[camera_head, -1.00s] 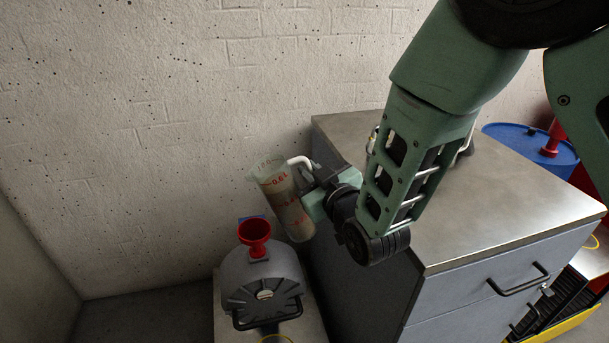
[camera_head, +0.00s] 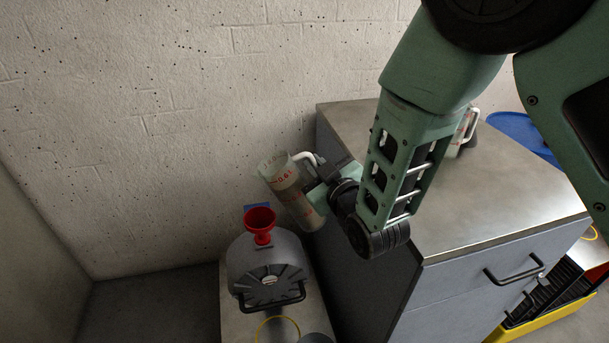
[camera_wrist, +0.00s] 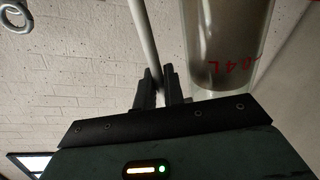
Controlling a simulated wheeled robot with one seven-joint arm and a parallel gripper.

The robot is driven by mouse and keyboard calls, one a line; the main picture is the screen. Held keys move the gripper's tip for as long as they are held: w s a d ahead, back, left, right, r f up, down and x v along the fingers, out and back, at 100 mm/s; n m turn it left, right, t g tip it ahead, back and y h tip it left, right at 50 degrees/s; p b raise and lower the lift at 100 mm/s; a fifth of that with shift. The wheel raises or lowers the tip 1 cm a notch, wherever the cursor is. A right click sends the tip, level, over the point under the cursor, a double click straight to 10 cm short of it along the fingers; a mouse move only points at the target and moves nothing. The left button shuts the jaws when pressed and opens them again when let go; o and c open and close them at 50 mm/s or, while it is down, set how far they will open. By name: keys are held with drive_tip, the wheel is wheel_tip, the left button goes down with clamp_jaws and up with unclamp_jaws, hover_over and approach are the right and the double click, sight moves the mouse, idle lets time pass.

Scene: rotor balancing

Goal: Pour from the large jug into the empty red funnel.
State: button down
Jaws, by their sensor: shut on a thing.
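The large jug (camera_head: 291,193) is translucent with red markings and a white handle. My gripper (camera_head: 322,171) is shut on its handle and holds it in the air left of the cabinet, tilted with its mouth toward the upper left. In the wrist view my gripper (camera_wrist: 160,88) closes on the white handle, and the jug (camera_wrist: 226,45) stands beside the fingers with greyish contents inside. The red funnel (camera_head: 259,222) sits upright on the grey rounded machine, below and left of the jug, apart from it. The inside of the funnel is too small to judge.
The grey machine (camera_head: 268,268) has a slotted front and a black handle. The metal-topped cabinet (camera_head: 470,215) stands to the right. Another jug (camera_head: 463,132) stands at its back, partly hidden by my arm. A blue drum (camera_head: 525,133) is behind right. The wall is close behind.

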drive_tip(key=shift+r, duration=0.15)
drive_tip(key=shift+r+n+p, duration=0.15)
drive_tip(key=shift+n+p, duration=0.15)
drive_tip(key=shift+p, duration=0.2)
drive_tip(key=shift+n, duration=0.3)
drive_tip(key=shift+p, duration=0.45)
drive_tip(key=shift+a+r+n+p, duration=0.15)
drive_tip(key=shift+n+p, duration=0.25)
drive_tip(key=shift+p, duration=0.5)
drive_tip(key=shift+f, duration=0.25)
